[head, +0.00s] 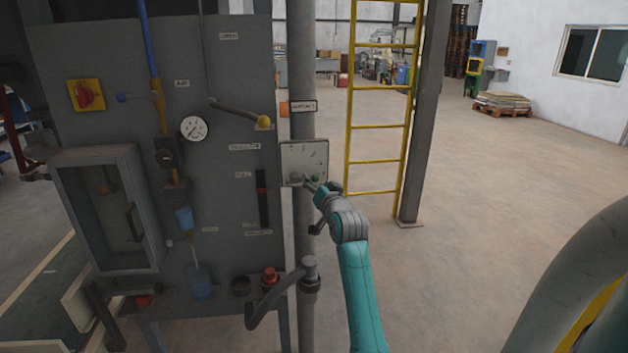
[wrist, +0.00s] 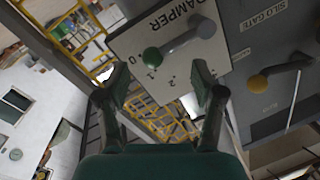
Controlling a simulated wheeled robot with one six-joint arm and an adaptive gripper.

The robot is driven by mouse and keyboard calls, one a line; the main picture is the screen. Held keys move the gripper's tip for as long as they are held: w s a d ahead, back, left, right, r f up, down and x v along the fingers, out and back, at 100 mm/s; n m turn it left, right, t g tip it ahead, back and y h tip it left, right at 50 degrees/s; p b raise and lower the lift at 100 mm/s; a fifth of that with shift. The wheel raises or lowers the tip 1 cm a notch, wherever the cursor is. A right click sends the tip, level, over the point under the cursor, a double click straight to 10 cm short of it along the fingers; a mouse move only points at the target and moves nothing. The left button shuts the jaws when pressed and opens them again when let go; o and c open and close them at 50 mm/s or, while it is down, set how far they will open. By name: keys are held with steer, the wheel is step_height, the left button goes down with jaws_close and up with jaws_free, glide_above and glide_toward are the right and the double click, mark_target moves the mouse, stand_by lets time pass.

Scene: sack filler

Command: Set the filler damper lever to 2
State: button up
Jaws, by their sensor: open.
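The damper panel (head: 305,155) is a pale plate fixed by the grey post in the head view. In the wrist view the plate (wrist: 130,40) carries the word DAMPER and small numbers. Its grey lever (wrist: 180,40) ends in a green knob (wrist: 151,56), which lies on the side of the 0 and 1 marks; its exact setting is hard to read. My gripper (wrist: 160,75) is open and empty, its fingers either side of and short of the knob. In the head view my gripper (head: 316,186) is at the plate's lower right and partly hides the lever.
A silo gate lever with a yellow knob (wrist: 258,83) is to the right in the wrist view. The grey control cabinet (head: 120,60) stands left of the post (head: 301,70). A yellow ladder (head: 380,119) is behind at right. Open floor lies right.

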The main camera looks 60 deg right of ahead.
mark_target(314, 179)
steer(key=shift+x, duration=1.6)
jaws_close()
steer(key=shift+f, duration=0.1)
